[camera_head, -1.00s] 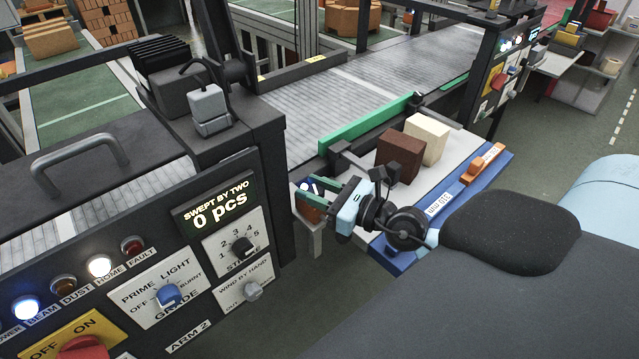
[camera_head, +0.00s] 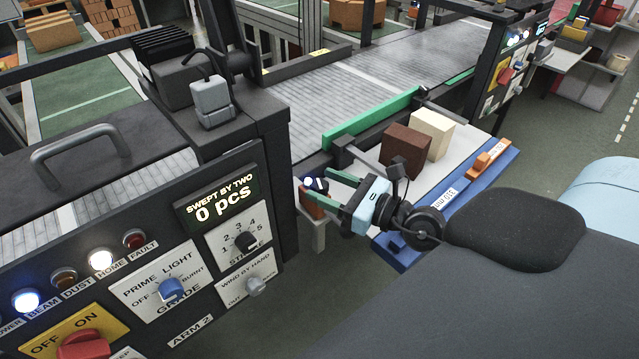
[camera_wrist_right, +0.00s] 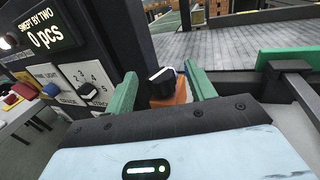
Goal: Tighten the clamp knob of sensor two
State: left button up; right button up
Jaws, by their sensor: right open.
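A dark knob with a white mark (camera_head: 318,184) sits on a small orange block (camera_head: 311,204) at the near end of the belt, beside the control panel. In the right wrist view the knob (camera_wrist_right: 161,76) stands on its orange block (camera_wrist_right: 168,96) between my fingers. My right gripper (camera_head: 319,187) is open, with its green fingers on either side of the knob. A gap shows between the knob and each finger in the wrist view (camera_wrist_right: 161,70). No label on the block is readable, so I cannot tell the sensor's number. My left gripper is not in view.
The control panel (camera_head: 75,290) with switches and lamps stands left of my gripper. A dark brown brick (camera_head: 405,150) and a cream brick (camera_head: 431,132) rest on a light shelf behind it. A green rail (camera_head: 373,118) runs along the conveyor (camera_head: 350,85). A blue strip (camera_head: 470,185) edges the shelf.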

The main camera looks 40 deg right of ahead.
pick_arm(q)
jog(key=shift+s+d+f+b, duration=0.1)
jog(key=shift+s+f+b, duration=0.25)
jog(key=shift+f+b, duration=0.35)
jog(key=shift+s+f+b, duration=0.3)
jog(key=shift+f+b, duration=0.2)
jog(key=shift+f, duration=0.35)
pick_arm(e)
jog(key=shift+v, duration=2.85)
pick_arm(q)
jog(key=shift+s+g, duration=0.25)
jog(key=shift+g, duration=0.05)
pick_arm(e)
jog(key=shift+f, duration=0.1)
